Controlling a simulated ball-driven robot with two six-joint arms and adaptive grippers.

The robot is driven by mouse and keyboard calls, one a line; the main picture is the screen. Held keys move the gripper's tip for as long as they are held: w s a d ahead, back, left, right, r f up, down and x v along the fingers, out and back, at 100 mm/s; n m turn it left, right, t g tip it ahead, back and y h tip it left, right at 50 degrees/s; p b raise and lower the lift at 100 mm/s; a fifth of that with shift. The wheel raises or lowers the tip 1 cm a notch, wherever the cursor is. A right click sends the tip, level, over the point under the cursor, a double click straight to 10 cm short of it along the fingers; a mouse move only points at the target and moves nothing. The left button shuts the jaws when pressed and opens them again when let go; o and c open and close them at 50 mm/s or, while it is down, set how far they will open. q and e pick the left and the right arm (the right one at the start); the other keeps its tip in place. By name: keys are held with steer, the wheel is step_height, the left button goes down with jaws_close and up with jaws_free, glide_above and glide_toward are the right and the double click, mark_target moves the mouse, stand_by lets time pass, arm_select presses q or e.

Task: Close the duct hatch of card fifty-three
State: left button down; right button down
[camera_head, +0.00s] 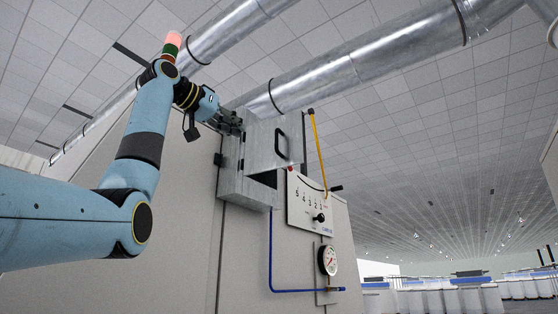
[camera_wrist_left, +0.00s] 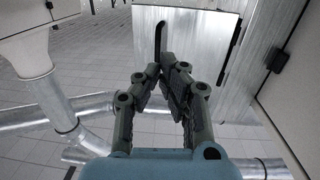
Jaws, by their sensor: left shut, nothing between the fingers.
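The duct hatch is a grey metal box with a door (camera_head: 264,139) that carries a black handle (camera_head: 281,144). The door stands partly open, with a dark gap below it. The box (camera_head: 231,160) is fixed to the upper side of the pale machine. My left gripper (camera_head: 240,124) is shut and empty at the upper left edge of the door; whether it touches cannot be told. In the left wrist view, the shut fingertips (camera_wrist_left: 163,69) are close to the metal door (camera_wrist_left: 203,22) and a black handle (camera_wrist_left: 158,38). My right gripper is out of view.
A large round metal duct (camera_head: 360,68) runs just above the hatch. A blue pipe (camera_head: 271,255) runs below. Open hall lies to the right.

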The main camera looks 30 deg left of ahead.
arm_select(q)
steer(key=w+d+r+p, duration=0.1)
steer(key=w+r+p, duration=0.1)
steer(key=w+p, duration=0.5)
steer(key=w, duration=0.5)
steer(key=shift+w+d+r+t+p, duration=0.2)
steer(key=shift+d+r+t+p, duration=0.1)
steer(key=shift+d, duration=0.1)
